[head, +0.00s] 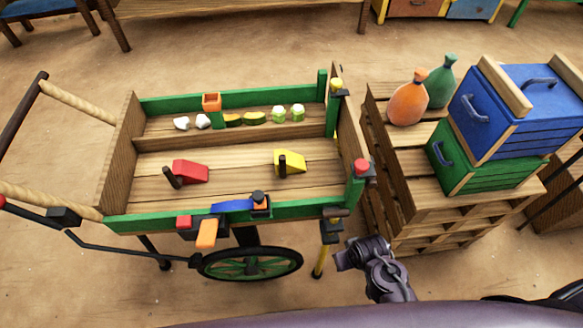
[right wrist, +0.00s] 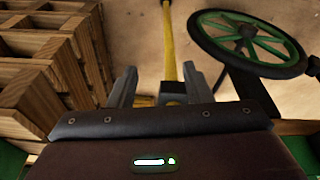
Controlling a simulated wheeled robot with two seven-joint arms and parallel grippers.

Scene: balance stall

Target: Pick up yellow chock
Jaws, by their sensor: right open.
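The yellow chock (head: 293,158) is a wedge with a dark upright handle. It sits on the wooden floor of the cart's front compartment, right of centre. A red chock (head: 192,171) of the same kind lies to its left. My right gripper (right wrist: 160,75) is open in the right wrist view, with a yellow pole (right wrist: 168,45) showing beyond and between its fingers. In the head view my right arm is outside the cart, low at its front right corner, well apart from the yellow chock. My left gripper is out of view.
The green-edged cart (head: 150,216) has raised walls and a wheel (head: 250,263) below. White, green and striped pieces lie in its back compartment. A pallet stack (head: 420,205) with a green crate (head: 480,172), blue crate (head: 520,115) and two sacks stands right. Floor around the chocks is clear.

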